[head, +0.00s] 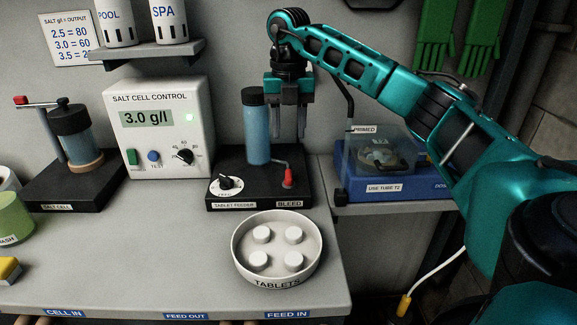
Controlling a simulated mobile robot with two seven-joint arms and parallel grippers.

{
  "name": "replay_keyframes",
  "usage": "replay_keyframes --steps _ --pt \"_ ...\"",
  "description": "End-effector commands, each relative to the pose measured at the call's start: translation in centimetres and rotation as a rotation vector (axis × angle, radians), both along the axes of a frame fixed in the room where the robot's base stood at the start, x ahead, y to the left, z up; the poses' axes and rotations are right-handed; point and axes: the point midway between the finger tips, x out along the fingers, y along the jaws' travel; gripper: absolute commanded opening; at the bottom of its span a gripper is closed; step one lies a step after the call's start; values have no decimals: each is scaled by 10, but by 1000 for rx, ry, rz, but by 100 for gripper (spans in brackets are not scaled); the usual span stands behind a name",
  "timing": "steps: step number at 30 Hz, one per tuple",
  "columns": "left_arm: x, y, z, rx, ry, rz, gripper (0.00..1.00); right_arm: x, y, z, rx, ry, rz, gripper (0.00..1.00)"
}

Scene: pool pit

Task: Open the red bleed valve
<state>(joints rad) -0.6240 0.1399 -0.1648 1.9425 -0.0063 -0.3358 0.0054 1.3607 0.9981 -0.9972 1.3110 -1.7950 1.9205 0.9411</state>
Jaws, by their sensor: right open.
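The red bleed valve (287,177) stands on the front right part of the black tablet feeder base (240,189), above a label reading BLEED. A thin grey lever or pipe runs from its red part toward the blue feeder cylinder (257,130). My right gripper (289,132) hangs with its fingers pointing down, behind and above the red valve, just right of the cylinder. Its fingers are apart and hold nothing. I cannot tell whether a finger touches the cylinder. My left gripper is not in view.
A white bowl of tablets (318,243) stands in front of the feeder. The salt cell control box (157,125) is to the left, the salt cell stand (70,180) farther left. A blue dosing unit (400,183) sits on the right shelf. The front middle counter is clear.

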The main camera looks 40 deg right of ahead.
Motion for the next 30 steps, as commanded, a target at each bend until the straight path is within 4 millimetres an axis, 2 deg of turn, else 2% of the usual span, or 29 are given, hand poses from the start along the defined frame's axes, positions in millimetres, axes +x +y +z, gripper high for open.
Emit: replay_keyframes --steps 1,9,15,20,28,30 --pt "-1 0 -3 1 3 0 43 -1 -1 -13 0 4 -1 43" --pt "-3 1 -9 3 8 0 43 -1 0 -69 0 4 0 43" --pt "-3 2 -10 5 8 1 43 0 0 -96 1 2 1 43" --pt "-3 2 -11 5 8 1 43 0 0 -105 1 0 1 43" --pt "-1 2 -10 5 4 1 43 0 0 -106 1 -1 1 43" --pt "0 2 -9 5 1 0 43 0 0 -106 1 -1 1 37"
